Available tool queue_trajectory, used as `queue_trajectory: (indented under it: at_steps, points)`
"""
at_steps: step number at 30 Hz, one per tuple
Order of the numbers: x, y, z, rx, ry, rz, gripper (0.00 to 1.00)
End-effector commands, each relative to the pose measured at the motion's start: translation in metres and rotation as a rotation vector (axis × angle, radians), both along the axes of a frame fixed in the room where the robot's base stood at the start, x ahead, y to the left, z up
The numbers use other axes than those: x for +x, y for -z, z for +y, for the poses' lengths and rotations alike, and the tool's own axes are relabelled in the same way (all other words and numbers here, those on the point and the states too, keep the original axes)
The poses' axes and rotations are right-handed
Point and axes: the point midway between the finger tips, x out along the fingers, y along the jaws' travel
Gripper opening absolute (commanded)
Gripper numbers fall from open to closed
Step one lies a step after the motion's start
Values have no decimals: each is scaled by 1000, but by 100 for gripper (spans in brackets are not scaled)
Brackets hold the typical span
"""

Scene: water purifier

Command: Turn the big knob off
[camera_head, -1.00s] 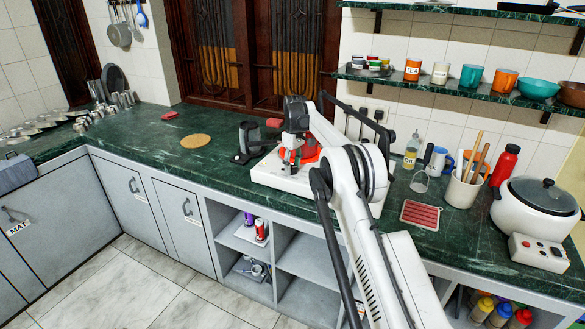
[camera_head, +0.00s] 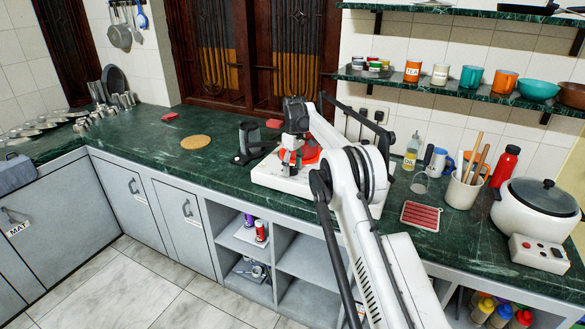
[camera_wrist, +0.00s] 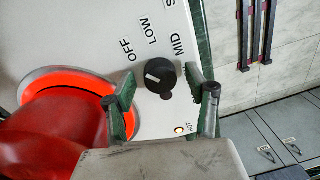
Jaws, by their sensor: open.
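The big knob (camera_wrist: 160,76) is round and black with a white mark on its left part, seen in the wrist view on the white stove panel (camera_wrist: 90,25). OFF, LOW and MID labels stand around its upper side. My gripper (camera_wrist: 160,86) is open, with one finger left of the knob and one right of it; whether they touch it I cannot tell. A small light (camera_wrist: 180,128) is lit below the knob. In the head view my gripper (camera_head: 290,165) is over the white stove (camera_head: 268,178), and the knob is hidden.
A glowing red burner ring (camera_wrist: 65,83) and a red object (camera_wrist: 40,145) lie left of my gripper in the wrist view. A white cooker (camera_head: 535,208) is at the right. Counter left of the stove is largely clear.

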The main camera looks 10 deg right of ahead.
Motion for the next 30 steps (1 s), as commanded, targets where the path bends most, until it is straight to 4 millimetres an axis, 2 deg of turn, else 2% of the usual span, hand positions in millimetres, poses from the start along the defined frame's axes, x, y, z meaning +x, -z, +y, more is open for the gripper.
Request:
queue_trajectory:
  at_steps: [4, 12, 18, 30]
  points:
    - [0, -10, -1, 0, 0, 0, 51]
    - [2, -51, -2, 0, 0, 0, 51]
    - [3, -69, -3, 0, 0, 0, 51]
    - [3, -75, -4, 0, 0, 0, 51]
